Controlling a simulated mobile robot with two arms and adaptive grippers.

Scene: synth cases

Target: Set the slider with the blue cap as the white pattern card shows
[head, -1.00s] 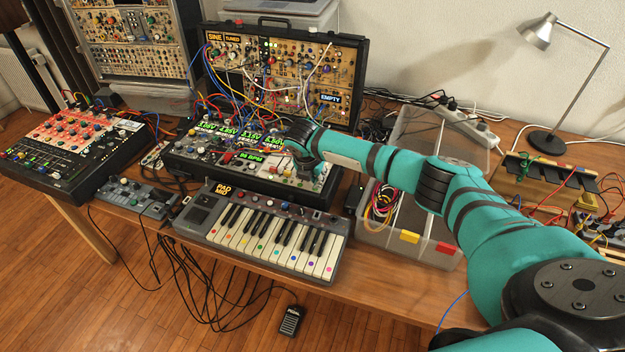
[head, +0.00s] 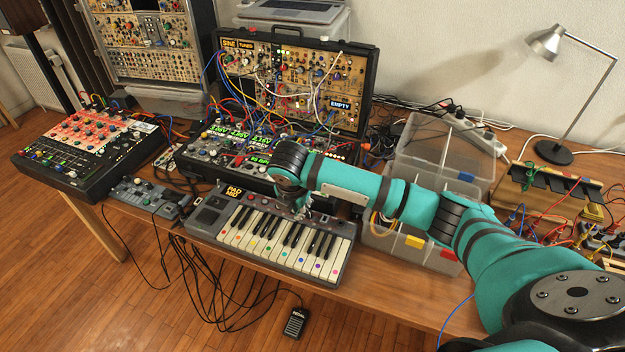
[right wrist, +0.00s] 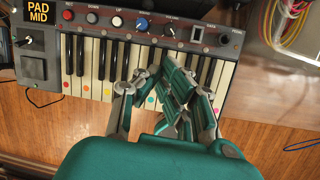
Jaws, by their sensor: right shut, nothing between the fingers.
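I cannot make out which slider has the blue cap; the small coloured caps on the mixer (head: 85,150) at the left are too small to tell apart for sure. A small white card (head: 146,127) lies at the mixer's back right corner; its marks are not readable, and I cannot tell if it is the pattern card. My right gripper (head: 300,208) is shut and empty over the back of the PAD MID keyboard (head: 235,232). In the right wrist view its fingers (right wrist: 168,85) are above the keys, and contact cannot be judged. My left gripper is out of view.
The modular synth case (head: 205,150) with patch cables stands behind the keyboard, partly hidden by my right arm. A clear divided box (head: 385,240) is to the right. A small grey device (head: 140,193) sits left of the keyboard. The lamp (head: 555,150) stands at back right.

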